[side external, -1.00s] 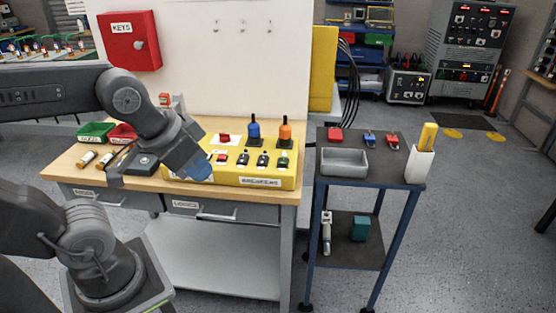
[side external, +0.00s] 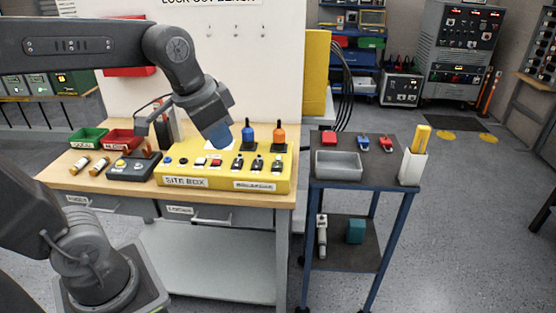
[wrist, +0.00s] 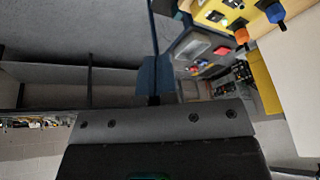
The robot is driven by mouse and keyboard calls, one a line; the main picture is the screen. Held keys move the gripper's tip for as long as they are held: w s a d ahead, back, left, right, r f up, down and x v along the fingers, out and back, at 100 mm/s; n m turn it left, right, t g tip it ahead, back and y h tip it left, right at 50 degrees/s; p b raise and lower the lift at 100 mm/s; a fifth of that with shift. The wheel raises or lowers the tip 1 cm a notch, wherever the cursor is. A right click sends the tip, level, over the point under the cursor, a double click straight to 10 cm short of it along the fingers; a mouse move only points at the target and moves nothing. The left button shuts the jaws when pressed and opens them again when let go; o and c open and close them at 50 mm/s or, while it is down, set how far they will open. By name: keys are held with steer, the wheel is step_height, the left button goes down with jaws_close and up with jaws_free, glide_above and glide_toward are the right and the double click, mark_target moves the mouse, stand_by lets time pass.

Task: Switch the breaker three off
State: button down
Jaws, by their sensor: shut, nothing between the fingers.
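The yellow breaker box (side external: 222,181) sits on the bench, with a row of small switches along its top. Among them are a red one (side external: 216,161) and black toggles (side external: 237,162), (side external: 257,163) and (side external: 277,165). Their numbers are too small to read, so I cannot tell which is breaker three or how it is set. My gripper (side external: 219,135), with blue fingers, is shut and empty, above the back of the box and apart from the toggles. In the wrist view the shut fingers (wrist: 155,76) are at the centre; part of the yellow box (wrist: 240,14) shows at top right.
A blue-handled (side external: 248,134) and an orange-handled post (side external: 279,136) stand at the back right of the box. A grey control box (side external: 134,166), green bin (side external: 88,138) and red bin (side external: 123,139) are to the left. A cart with a grey tray (side external: 341,165) stands right.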

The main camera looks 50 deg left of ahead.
steer(key=w+a+r+m+g, duration=0.1)
steer(key=w+a+m+g, duration=0.15)
steer(key=w, duration=0.55)
steer(key=m+g+h, duration=0.1)
steer(key=m+g, duration=0.2)
steer(key=m, duration=0.2)
glide_above(278, 166)
steer(key=w+a, duration=0.1)
step_height(278, 166, down, 9)
steer(key=shift+w+a+r, duration=0.15)
steer(key=f, duration=0.4)
steer(key=s+f, duration=0.1)
steer(key=f, duration=0.4)
steer(key=d+f, duration=0.1)
steer(key=f, duration=0.4)
steer(key=shift+s+d, duration=0.1)
steer(key=shift+s, duration=0.05)
steer(key=shift+s+d+f, duration=0.1)
steer(key=shift+f, duration=0.25)
